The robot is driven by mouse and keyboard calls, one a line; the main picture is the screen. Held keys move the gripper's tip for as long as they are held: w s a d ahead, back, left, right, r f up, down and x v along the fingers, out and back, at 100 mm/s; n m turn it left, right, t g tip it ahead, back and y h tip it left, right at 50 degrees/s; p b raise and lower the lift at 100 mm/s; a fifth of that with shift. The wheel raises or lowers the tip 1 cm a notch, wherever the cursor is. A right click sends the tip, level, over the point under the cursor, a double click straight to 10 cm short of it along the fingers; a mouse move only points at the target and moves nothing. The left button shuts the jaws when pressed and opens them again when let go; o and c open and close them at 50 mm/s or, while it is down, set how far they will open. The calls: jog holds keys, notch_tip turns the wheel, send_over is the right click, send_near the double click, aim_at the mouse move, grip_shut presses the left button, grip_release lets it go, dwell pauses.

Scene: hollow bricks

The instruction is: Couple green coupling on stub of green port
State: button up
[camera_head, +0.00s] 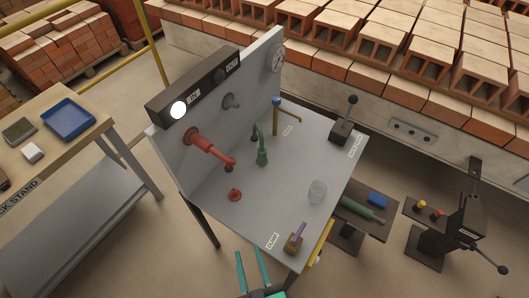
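A green coupling (262,157) stands roughly upright on the grey bench top, joined to a thin green hose that arches up and back down behind it. No coupling shows on that stub. My gripper (252,263) has two teal fingers at the bottom edge of the view. They are spread apart with nothing between them. The gripper is in front of the bench, well away from the coupling.
A blue-topped yellow pipe (278,115) stands behind right.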

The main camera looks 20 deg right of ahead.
jog(key=m+h, duration=0.1)
jog(key=h, duration=0.1)
send_near(260, 153)
jog(key=s+a+f, duration=0.1)
jog(key=s+a, duration=0.1)
jog(key=s+a+f, duration=0.1)
jog(key=s+a, duration=0.1)
jog(key=s, duration=0.1)
jog(key=s+a+f, duration=0.1)
jog(key=s+a, duration=0.1)
jog(key=s, duration=0.1)
jog(key=shift+s+a+f, duration=0.15)
jog(key=shift+a, duration=0.1)
jog(key=w+d+r+m, duration=0.1)
jog(key=w+d, duration=0.1)
jog(key=w, duration=0.4)
jog(key=w+d+r+g+h, duration=0.1)
jog(key=w+d+r, duration=0.1)
jog(key=w, duration=0.4)
jog(key=w+d+r+m, duration=0.1)
jog(key=w+d+r, duration=0.1)
jog(key=w+d, duration=0.2)
jog(key=shift+w+d+m+h, duration=0.15)
jog(key=shift+w+m+h, duration=0.2)
jog(key=shift+w, duration=0.55)
jog(key=shift+d+f+x, duration=0.15)
jog(key=shift+x, duration=1.2)
jog(key=shift+d+f+x, duration=0.15)
jog(key=shift+x, duration=1.2)
jog(key=shift+s, duration=0.2)
